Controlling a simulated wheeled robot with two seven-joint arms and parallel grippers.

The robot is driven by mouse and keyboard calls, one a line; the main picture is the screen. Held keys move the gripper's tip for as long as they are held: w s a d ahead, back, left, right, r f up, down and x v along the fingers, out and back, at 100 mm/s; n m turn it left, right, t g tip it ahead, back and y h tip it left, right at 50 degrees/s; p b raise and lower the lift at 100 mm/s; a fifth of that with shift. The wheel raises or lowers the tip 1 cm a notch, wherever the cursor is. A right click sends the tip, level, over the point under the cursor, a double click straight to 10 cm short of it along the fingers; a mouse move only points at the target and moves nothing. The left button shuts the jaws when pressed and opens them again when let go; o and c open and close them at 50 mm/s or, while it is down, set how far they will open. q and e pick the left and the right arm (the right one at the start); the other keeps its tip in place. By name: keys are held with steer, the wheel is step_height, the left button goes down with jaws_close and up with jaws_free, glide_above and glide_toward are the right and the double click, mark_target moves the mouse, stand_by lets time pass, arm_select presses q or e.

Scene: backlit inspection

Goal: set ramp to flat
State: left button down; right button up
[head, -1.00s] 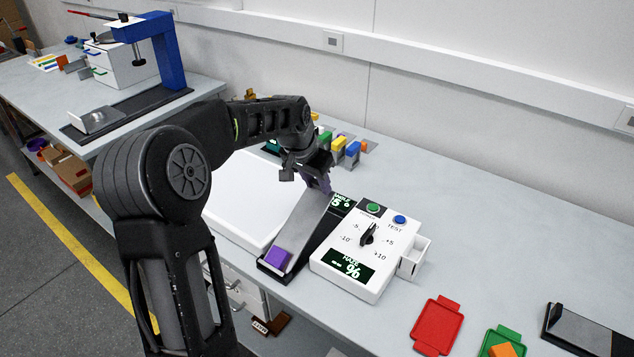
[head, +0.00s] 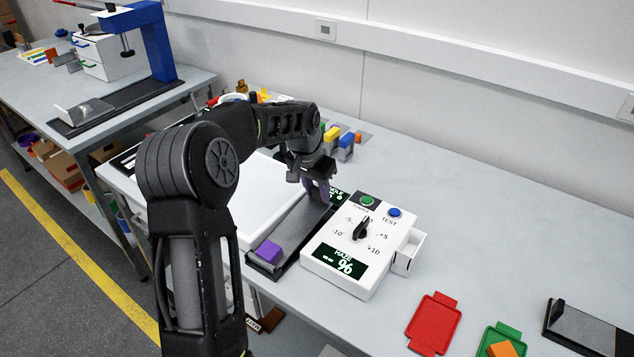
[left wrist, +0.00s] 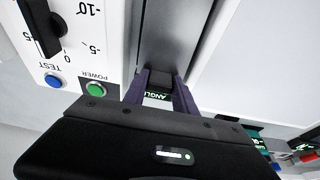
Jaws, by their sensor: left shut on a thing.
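The ramp (head: 297,224) is a long grey plate on a dark base, beside the white tester box. It lies flat or nearly flat; I cannot tell exactly. A purple block (head: 268,251) is at its near end. My left gripper (head: 318,194) is at the ramp's far end, pointing down. In the left wrist view, my purple fingers (left wrist: 160,82) are shut on a dark tab (left wrist: 158,78) at the end of the ramp plate (left wrist: 172,35). The angle display (head: 338,199) is partly hidden and its reading is unclear. My right gripper is out of view.
The white tester box (head: 342,279) has a dial (head: 361,229), a green button (head: 367,201) and a blue button (head: 395,212). A white panel (head: 262,195) lies left of the ramp. A red tray (head: 433,322) and green tray (head: 502,335) are at right.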

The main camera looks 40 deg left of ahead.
arm_select(q)
steer(key=shift+b+x, duration=0.6)
steer(key=shift+x, duration=0.85)
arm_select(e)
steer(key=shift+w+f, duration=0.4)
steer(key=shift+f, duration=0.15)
arm_select(q)
steer(key=shift+w, duration=0.15)
steer(key=c, duration=1.1)
jaws_free()
steer(key=shift+o, duration=0.5)
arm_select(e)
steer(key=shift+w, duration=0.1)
arm_select(q)
steer(key=b+v, duration=0.1)
steer(key=v, duration=0.6)
steer(key=shift+r, duration=0.35)
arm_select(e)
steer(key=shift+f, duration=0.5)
